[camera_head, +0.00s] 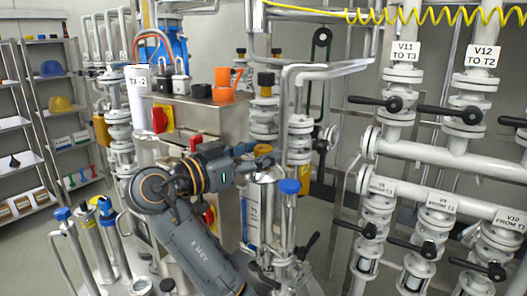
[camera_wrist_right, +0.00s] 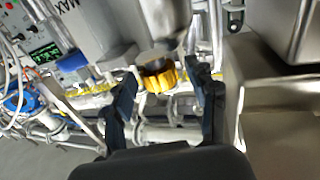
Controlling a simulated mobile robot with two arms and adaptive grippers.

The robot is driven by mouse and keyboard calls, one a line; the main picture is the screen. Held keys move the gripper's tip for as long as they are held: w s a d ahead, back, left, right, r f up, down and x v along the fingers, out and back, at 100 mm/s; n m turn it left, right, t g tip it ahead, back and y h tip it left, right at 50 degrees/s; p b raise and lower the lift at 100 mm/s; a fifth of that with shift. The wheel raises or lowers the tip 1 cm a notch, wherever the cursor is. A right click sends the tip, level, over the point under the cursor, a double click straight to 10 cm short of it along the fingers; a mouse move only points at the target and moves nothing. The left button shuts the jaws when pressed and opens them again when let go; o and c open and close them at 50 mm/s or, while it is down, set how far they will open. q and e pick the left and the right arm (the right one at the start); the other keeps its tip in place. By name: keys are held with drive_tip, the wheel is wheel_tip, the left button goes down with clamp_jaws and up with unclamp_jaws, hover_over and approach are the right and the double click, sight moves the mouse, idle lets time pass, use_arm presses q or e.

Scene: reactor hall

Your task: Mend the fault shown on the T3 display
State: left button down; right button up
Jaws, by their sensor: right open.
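My right gripper (camera_head: 262,162) is in the middle of the head view, its arm coming up from the bottom. In the right wrist view it (camera_wrist_right: 163,92) is open, with its two dark fingers either side of a yellow ribbed cap (camera_wrist_right: 160,75). The cap shows between and beyond the fingertips; I cannot tell whether they touch it. A small display with green text (camera_wrist_right: 44,53) is at the upper left of the wrist view, too small to read. The valve labelled V11 TO T3 (camera_head: 395,103) is at the right of the head view. My left gripper is not in view.
The valve labelled V12 TO T2 (camera_head: 472,115) stands beside V11, with several more lever valves below. A steel cabinet (camera_head: 205,112) bearing an orange cup (camera_head: 222,76) stands behind my arm. Shelves (camera_head: 22,125) line the left. Pipes crowd around my gripper.

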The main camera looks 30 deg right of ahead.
sight(257, 155)
drive_tip(key=a, duration=0.4)
drive_tip(key=s+a, duration=0.1)
drive_tip(key=a, duration=0.1)
drive_tip(key=shift+f, duration=0.1)
idle(0.4)
